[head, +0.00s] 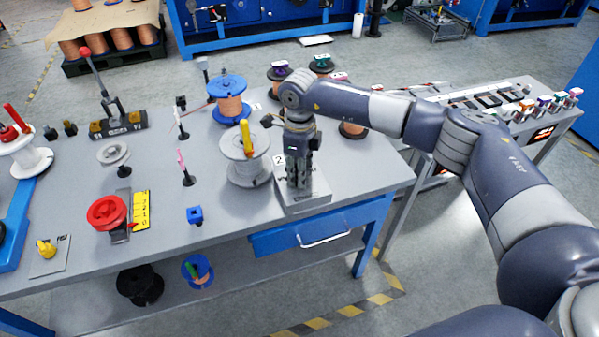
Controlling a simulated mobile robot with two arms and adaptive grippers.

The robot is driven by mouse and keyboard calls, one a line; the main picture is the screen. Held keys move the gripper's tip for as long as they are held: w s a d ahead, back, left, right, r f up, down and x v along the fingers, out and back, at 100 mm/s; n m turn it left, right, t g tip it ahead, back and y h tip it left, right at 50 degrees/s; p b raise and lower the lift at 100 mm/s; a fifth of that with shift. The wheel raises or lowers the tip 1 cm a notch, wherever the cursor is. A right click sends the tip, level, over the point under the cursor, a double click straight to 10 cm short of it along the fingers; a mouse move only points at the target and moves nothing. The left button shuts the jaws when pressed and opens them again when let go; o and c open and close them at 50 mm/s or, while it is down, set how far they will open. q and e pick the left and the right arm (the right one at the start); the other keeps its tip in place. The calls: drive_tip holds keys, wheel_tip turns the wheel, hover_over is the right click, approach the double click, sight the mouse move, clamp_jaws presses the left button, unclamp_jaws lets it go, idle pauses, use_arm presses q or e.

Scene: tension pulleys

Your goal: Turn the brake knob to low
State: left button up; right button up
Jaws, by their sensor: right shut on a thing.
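My right gripper (299,188) points straight down at a grey square base (318,198) near the table's front right edge. Its fingers are closed together over the top of this base, shut on what appears to be the brake knob. The fingers hide the knob, so I cannot read its setting. A white label with a 2 (280,160) stands just behind the base. A white spool with a yellow handle (245,160) stands just left of the gripper. My left gripper is not in view.
A blue-flanged copper spool (228,105) stands behind the white one. More copper spools stand behind my right arm. The table front between the blue block and the base is clear.

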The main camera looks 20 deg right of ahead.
idle(0.3)
drive_tip(key=o, duration=1.1)
wheel_tip(320, 180, up, 12)
